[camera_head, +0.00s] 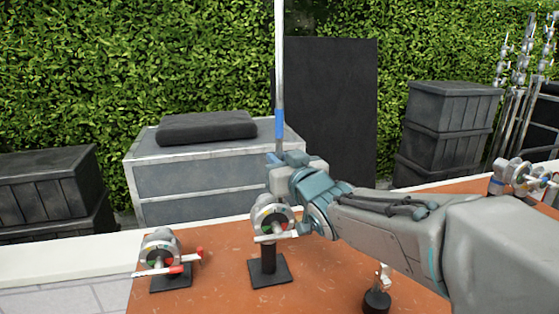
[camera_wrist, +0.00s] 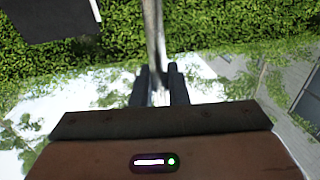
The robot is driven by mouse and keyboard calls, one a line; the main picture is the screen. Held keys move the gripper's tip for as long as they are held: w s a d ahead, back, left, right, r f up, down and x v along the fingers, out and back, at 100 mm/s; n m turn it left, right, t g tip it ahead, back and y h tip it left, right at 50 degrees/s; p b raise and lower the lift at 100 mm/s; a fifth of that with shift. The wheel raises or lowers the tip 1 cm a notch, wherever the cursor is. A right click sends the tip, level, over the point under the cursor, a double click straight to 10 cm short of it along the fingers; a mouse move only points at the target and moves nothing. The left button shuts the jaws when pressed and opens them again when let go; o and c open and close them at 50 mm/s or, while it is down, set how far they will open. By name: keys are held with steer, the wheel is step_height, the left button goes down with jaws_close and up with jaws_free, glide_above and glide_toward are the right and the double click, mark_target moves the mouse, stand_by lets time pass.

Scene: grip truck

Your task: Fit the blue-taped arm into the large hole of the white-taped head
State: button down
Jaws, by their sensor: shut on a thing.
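The blue-taped arm (camera_head: 279,60) is a thin silver rod standing about upright, with a blue band near its lower part. My gripper (camera_head: 277,160) is shut on it just below the band. In the wrist view the rod (camera_wrist: 154,40) runs up from between the dark fingers of my gripper (camera_wrist: 159,88). A head with a pale, apparently white-taped handle (camera_head: 272,215) sits on a black stand just below my gripper. The rod's lower end and the head's large hole cannot be made out.
A red-taped head (camera_head: 162,255) stands at the left of the orange tabletop (camera_head: 215,285). Another head (camera_head: 518,177) is at the far right. A small dark-based piece (camera_head: 377,300) stands at the front. A grey case (camera_head: 210,185) and stacked black crates (camera_head: 447,130) stand behind.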

steer(key=shift+f, duration=0.2)
stand_by(0.3)
steer(key=c, duration=1.3)
jaws_free()
steer(key=shift+c, duration=0.2)
steer(key=shift+f, duration=0.1)
